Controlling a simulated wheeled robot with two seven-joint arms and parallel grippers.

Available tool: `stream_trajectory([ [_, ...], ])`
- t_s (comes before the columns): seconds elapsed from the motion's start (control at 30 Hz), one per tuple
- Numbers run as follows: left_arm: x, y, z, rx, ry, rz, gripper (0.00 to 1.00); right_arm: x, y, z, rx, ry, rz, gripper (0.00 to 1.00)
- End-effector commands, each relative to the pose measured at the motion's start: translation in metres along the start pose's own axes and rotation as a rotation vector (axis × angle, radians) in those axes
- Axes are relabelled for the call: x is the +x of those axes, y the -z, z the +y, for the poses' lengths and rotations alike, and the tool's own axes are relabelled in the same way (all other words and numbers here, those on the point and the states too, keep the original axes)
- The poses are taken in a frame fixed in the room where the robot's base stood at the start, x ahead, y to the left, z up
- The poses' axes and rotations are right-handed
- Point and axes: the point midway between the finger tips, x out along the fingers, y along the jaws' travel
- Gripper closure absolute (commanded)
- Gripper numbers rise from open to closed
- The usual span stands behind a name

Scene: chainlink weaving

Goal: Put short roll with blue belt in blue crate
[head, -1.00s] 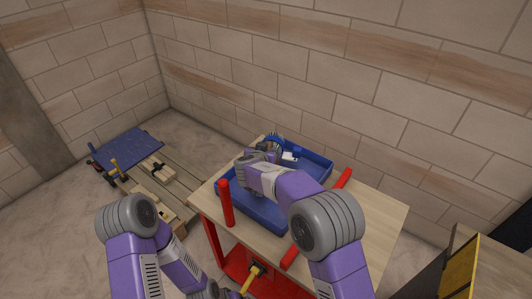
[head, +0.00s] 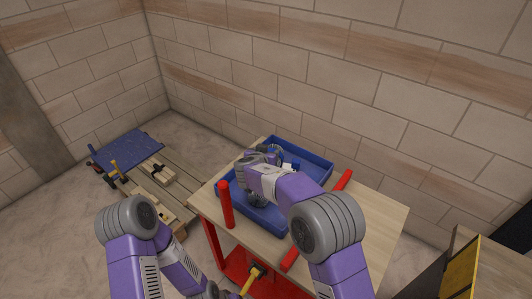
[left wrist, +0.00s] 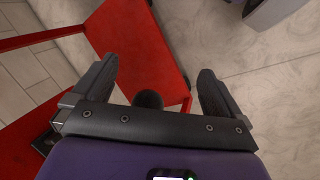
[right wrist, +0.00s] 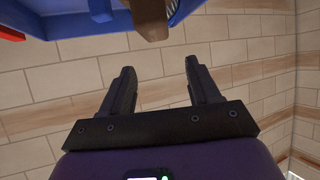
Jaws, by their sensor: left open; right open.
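The blue crate (head: 316,168) sits on the wooden top of a red-legged cart. Inside it, partly behind my right arm, is a grey ribbed piece (head: 258,201) that looks like a mesh roll. A small blue-and-white piece shows beside my right wrist; I cannot tell whether it is the blue belt. My right gripper (right wrist: 160,90) is open and empty, level with the wall ahead. At the top edge of the right wrist view are a grey mesh edge (right wrist: 175,10), a brown piece (right wrist: 150,18) and a blue piece (right wrist: 100,10). My left gripper (left wrist: 155,90) is open beside the cart.
A yellow-handled tool (head: 247,281) shows at the cart's front. A low wooden pallet (head: 170,178) with a blue mat (head: 125,150) lies on the floor at left. A brick wall stands close behind the crate.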

Motion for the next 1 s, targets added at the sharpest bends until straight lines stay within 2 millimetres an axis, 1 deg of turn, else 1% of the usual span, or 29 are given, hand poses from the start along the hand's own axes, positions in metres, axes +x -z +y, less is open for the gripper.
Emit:
stream_trajectory([
  [0.03, -0.009, 0.0, 0.003, 0.0, 0.0, 0.0, 0.0, -0.003, 0.005, 0.0, 0.0, -0.001, -0.001, 0.39],
  [0.17, -0.025, -0.001, 0.009, 0.0, 0.0, 0.0, 0.0, -0.007, 0.013, 0.0, 0.0, -0.001, -0.001, 0.39],
  [0.27, -0.017, 0.0, 0.006, 0.001, 0.0, 0.001, 0.0, -0.031, 0.01, -0.001, 0.0, 0.005, 0.001, 0.39],
  [0.4, -0.014, -0.001, 0.005, 0.0, 0.0, 0.0, 0.0, -0.065, 0.009, -0.001, 0.002, 0.003, 0.001, 0.39],
  [0.5, -0.013, -0.001, 0.005, 0.0, 0.0, 0.0, 0.0, -0.087, 0.009, -0.001, 0.001, 0.003, 0.001, 0.39],
  [0.63, -0.013, -0.001, 0.005, 0.0, 0.0, 0.0, 0.0, -0.108, 0.009, 0.0, 0.002, 0.001, 0.0, 0.39],
  [0.7, -0.013, -0.001, 0.005, 0.0, 0.0, 0.0, 0.0, -0.116, 0.009, -0.001, 0.001, 0.002, 0.0, 0.39],
  [0.8, -0.013, -0.001, 0.005, 0.0, 0.0, 0.0, 0.0, -0.122, 0.008, 0.0, 0.001, 0.0, 0.0, 0.39],
  [1.0, -0.013, -0.001, 0.005, 0.0, 0.0, 0.0, 0.0, -0.125, 0.008, 0.0, 0.001, 0.0, 0.0, 0.39],
])
